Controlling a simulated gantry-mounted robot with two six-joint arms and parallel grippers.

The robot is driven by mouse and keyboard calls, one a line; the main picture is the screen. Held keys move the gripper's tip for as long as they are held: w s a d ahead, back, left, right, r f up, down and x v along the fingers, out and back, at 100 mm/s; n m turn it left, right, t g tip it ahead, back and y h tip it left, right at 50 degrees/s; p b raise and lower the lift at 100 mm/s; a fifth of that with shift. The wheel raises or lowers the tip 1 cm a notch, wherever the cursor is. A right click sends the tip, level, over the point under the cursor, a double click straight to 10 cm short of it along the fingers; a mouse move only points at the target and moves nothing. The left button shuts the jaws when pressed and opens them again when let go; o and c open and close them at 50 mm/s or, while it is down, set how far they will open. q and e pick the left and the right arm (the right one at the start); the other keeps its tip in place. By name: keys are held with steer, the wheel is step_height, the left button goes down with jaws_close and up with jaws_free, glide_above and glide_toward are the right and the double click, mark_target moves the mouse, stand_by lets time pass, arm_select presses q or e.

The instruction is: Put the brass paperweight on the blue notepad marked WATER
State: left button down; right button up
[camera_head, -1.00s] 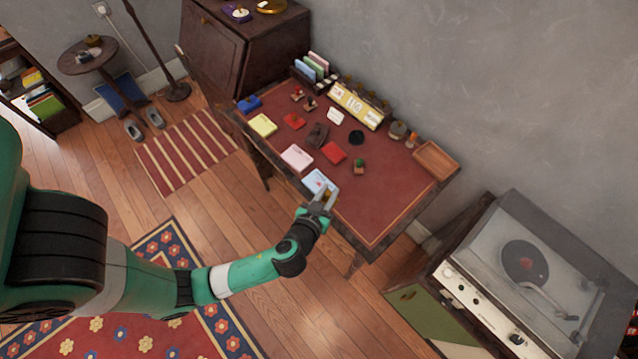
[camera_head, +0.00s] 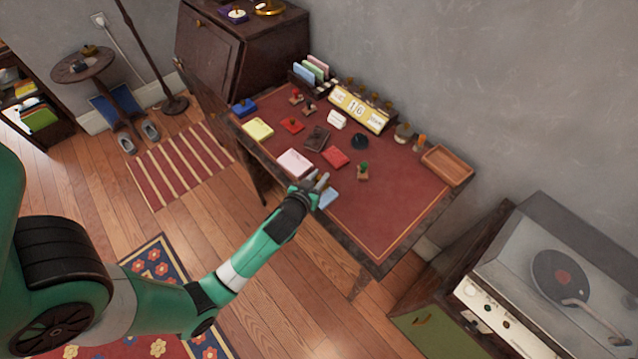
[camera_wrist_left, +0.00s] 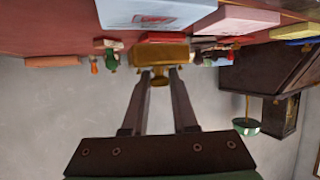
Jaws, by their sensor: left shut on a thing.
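The blue notepad (camera_head: 329,197) lies near the front edge of the desk. In the left wrist view the notepad (camera_wrist_left: 150,14) shows red and white lettering too blurred to read. The brass paperweight (camera_wrist_left: 160,54) is a block with a small knob, and it shows there in front of the notepad. My left gripper (camera_wrist_left: 158,78) is shut on its knob. In the head view my left gripper (camera_head: 318,183) is over the desk's front edge, covering part of the notepad and hiding the paperweight. I cannot tell whether paperweight and notepad touch. My right gripper is not in view.
A pink notepad (camera_head: 295,162) and a red pad (camera_head: 335,157) lie close by, with a green-knobbed stamp (camera_head: 363,172) to the right. A yellow notepad (camera_head: 258,131) is further left. The desk's right front (camera_head: 385,220) is clear.

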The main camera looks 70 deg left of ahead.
arm_select(q)
step_height(320, 180, down, 3)
steer(key=shift+r+b, duration=0.2)
steer(key=shift+b, duration=0.15)
steer(key=shift+d+r, duration=0.1)
steer(key=shift+r, duration=0.05)
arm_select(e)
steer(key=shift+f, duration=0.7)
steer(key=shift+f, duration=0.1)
arm_select(q)
steer(key=c, duration=0.7)
jaws_free()
steer(key=shift+f, duration=0.2)
steer(key=shift+s+r, duration=0.1)
steer(key=shift+r, duration=0.15)
steer(key=p+v, duration=0.2)
steer(key=v, duration=0.9)
steer(key=shift+s+d, duration=0.25)
steer(key=shift+d, duration=0.05)
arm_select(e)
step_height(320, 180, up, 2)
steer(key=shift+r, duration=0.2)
